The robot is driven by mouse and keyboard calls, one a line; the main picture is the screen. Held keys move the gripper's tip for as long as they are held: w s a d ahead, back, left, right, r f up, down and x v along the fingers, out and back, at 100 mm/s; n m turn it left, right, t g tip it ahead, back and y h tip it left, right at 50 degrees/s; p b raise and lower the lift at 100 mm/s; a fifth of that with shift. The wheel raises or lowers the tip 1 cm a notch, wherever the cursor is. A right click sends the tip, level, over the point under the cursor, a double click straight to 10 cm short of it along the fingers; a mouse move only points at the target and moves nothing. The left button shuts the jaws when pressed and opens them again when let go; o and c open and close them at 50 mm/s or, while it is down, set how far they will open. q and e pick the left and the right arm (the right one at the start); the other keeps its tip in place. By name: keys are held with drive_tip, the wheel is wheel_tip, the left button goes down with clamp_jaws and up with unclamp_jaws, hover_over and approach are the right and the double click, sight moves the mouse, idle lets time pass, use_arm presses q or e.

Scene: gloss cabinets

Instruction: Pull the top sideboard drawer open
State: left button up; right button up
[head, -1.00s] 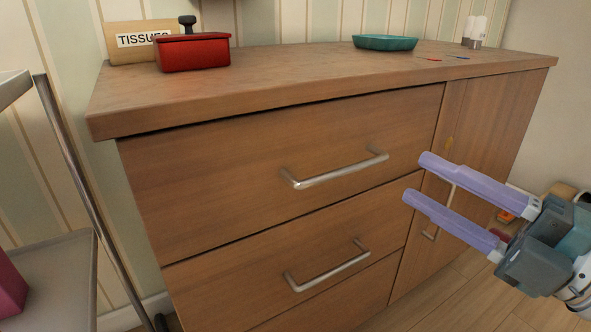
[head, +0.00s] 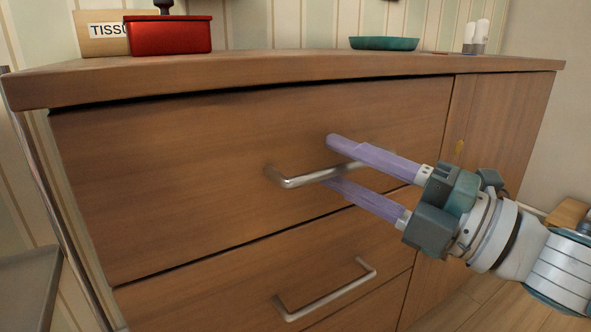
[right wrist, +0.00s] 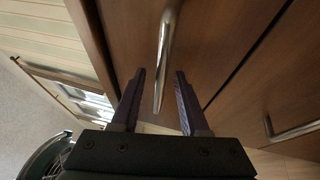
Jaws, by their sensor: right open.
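The top sideboard drawer (head: 200,160) is closed in the head view, with a silver bar handle (head: 291,182) across its front. My right gripper (head: 330,161) is open at this handle, one purple finger above the bar and one below it. In the right wrist view the handle (right wrist: 164,62) runs between the two open fingers (right wrist: 160,75) and does not appear to touch either. The upper finger hides the handle's right end in the head view. My left gripper is not in view.
A second drawer with its own handle (head: 325,296) lies below. On the sideboard top (head: 290,66) are a red box (head: 169,36), a tissue box (head: 100,36), a teal dish (head: 384,43) and two shakers (head: 476,38). A grey shelf cart (head: 30,285) stands at the left.

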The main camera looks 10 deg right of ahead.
clamp_jaws()
idle(0.4)
idle(1.1)
